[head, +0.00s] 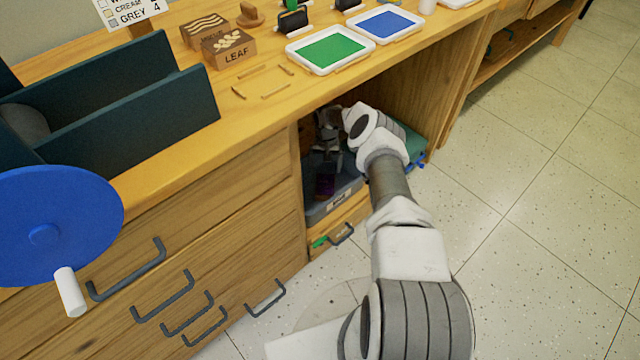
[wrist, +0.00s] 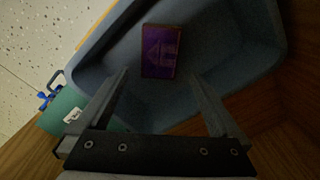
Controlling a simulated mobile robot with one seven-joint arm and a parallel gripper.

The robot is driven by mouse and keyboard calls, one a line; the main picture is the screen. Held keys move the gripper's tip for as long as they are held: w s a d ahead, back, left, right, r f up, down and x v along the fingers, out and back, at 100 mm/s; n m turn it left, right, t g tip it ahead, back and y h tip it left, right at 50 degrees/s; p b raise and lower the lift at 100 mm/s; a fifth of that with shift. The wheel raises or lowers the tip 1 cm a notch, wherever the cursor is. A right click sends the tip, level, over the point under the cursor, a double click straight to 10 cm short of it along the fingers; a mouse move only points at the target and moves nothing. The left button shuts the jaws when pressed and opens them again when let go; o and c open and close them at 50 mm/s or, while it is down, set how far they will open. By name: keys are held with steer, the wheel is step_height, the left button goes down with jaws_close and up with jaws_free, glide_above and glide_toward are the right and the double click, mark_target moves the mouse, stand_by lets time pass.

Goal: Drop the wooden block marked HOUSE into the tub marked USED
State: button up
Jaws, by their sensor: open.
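The block with a house picture on its purple-stained face (wrist: 160,51) shows inside the grey-blue tub (wrist: 254,40) in the wrist view, just beyond my fingertips. In the head view the block's purple part (head: 325,186) shows low inside the tub (head: 318,212), below my gripper (head: 332,158). I cannot tell whether it touches the tub's floor. My gripper (wrist: 158,76) is open above the tub, its fingers spread wider than the block. The tub's front carries a small pale label, too small to read. The tub stands in the open bay under the worktop.
A green folded thing (wrist: 72,112) lies beside the tub. The worktop (head: 150,185) overhangs the bay. A LEAF block (head: 229,50), a green ink pad (head: 330,50) and a blue ink pad (head: 384,24) sit on top. A blue disc with a handle (head: 70,205) is at left. Floor at right is clear.

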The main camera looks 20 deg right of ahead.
steer(key=s+d+r+p, duration=0.5)
steer(key=s+d+r, duration=0.3)
steer(key=shift+d+r+p, duration=0.25)
steer(key=shift+d+p, duration=0.1)
steer(key=shift+w+r+p, duration=0.1)
steer(key=shift+r+p, duration=0.4)
steer(key=shift+r, duration=0.45)
